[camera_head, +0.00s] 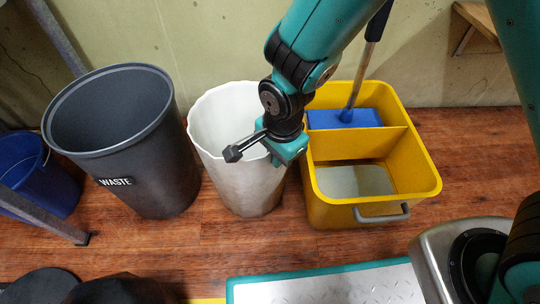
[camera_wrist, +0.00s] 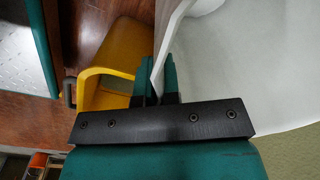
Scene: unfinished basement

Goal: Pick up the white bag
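The white bag (camera_head: 235,166) stands upright and open-topped on the floor, between a grey bin and a yellow bucket. My gripper (camera_head: 286,146) is at the right part of its rim, and my arm hides some of that side. In the wrist view, the bag (camera_wrist: 250,75) fills the upper right. The two teal fingers of my gripper (camera_wrist: 157,85) are close together, one on each side of the bag's thin wall. A narrow gap shows between them; whether they press on the wall cannot be told.
A dark grey waste bin (camera_head: 130,150) stands close on the left. A yellow mop bucket (camera_head: 365,200) with a blue mop (camera_head: 345,118) stands close on the right. A blue bucket (camera_head: 50,185) is at the far left. A teal-edged metal platform (camera_head: 340,288) lies in front.

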